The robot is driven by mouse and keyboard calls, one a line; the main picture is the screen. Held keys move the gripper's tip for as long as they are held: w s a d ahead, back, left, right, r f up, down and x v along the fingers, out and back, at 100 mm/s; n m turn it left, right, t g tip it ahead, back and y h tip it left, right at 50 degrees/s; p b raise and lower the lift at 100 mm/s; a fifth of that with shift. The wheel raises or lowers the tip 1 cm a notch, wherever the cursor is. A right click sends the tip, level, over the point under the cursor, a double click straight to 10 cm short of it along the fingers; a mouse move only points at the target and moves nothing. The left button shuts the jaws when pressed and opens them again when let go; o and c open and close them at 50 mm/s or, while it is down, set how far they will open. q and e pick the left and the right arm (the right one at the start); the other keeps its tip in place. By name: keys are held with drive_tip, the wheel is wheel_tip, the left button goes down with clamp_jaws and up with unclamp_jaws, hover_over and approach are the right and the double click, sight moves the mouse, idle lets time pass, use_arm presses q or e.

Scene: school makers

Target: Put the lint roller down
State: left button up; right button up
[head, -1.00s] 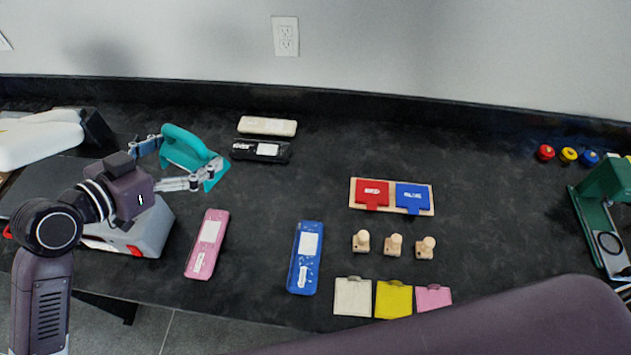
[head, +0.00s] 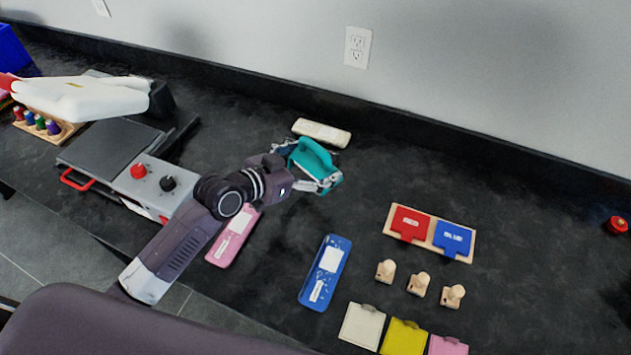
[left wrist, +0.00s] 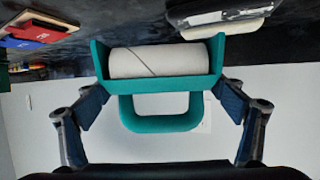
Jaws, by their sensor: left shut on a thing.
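The lint roller (head: 316,158) is a teal frame with a loop handle. In the left wrist view it also shows its white roll (left wrist: 160,61). My left gripper (head: 308,167) is shut on it, with one finger on each side of the teal frame (left wrist: 160,92). It is over the back middle of the dark counter (head: 375,165), in front of the cream block (head: 322,132). Whether the roller touches the counter is hard to tell. My right gripper is not in view.
A pink case (head: 232,238) and a blue case (head: 325,270) lie nearer the front. A board with red and blue tags (head: 430,231), wooden pegs (head: 419,284) and coloured cards stand right. A grey machine (head: 150,185) is left. The counter right of the roller is clear.

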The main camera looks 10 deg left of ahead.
sight(314, 173)
use_arm(q)
wheel_tip(314, 173, down, 5)
drive_tip(key=shift+r, duration=0.2)
drive_tip(key=shift+f+b, duration=0.3)
drive_tip(key=shift+f, duration=1.5)
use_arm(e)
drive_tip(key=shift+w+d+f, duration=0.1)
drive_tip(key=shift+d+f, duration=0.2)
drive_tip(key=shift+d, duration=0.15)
use_arm(q)
drive_tip(key=shift+f, duration=0.2)
drive_tip(key=o, duration=1.1)
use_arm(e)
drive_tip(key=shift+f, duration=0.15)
use_arm(q)
drive_tip(key=shift+r, duration=0.1)
